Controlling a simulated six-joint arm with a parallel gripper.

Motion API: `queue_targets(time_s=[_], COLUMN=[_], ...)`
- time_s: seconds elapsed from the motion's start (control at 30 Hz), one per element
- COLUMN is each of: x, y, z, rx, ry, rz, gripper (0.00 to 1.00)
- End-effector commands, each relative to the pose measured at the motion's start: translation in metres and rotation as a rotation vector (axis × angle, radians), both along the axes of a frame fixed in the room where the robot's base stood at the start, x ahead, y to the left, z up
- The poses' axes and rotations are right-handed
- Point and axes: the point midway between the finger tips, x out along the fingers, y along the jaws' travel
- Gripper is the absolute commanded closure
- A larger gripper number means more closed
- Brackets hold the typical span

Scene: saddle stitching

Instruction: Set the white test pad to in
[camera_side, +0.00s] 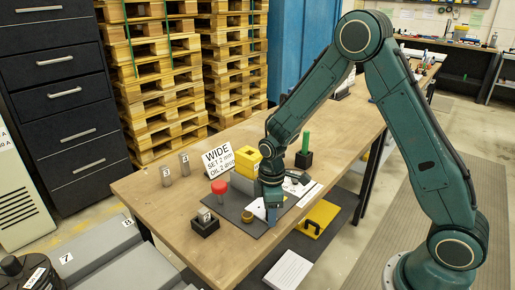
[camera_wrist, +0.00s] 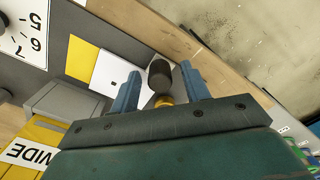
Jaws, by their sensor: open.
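The white test pad (camera_side: 257,208) appears to be the pale flat piece on the dark mat, partly hidden behind my gripper. In the wrist view a white flat piece (camera_wrist: 110,78) with a small dark dot lies left of my fingers, beside a yellow strip (camera_wrist: 82,57). My gripper (camera_side: 272,215) points down, low over the mat. In the wrist view my gripper (camera_wrist: 160,88) is open. A dark cylinder (camera_wrist: 159,72) and a brass-coloured round piece (camera_wrist: 165,99) show between its fingers, with no visible grip on either. I cannot tell whether the fingers touch the pad.
A yellow block (camera_side: 246,160) on a grey body stands behind my gripper. A red-topped post (camera_side: 219,187), a black block (camera_side: 205,224) and a green post (camera_side: 305,143) stand nearby. A WIDE sign (camera_side: 219,160) stands at the back.

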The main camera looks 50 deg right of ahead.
Motion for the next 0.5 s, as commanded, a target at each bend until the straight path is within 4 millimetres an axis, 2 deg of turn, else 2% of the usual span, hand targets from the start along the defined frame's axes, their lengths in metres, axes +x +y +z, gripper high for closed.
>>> queue_targets(time_s=[0.3, 0.37, 0.5], x=[-0.0001, -0.0001, -0.0001], y=[0.0, 0.0, 0.0001], z=[-0.0021, -0.002, -0.0019], rx=[0.0, 0.0, 0.0], ry=[0.0, 0.0, 0.0], rz=[0.0, 0.0, 0.0], gripper=[0.54, 0.63, 0.91])
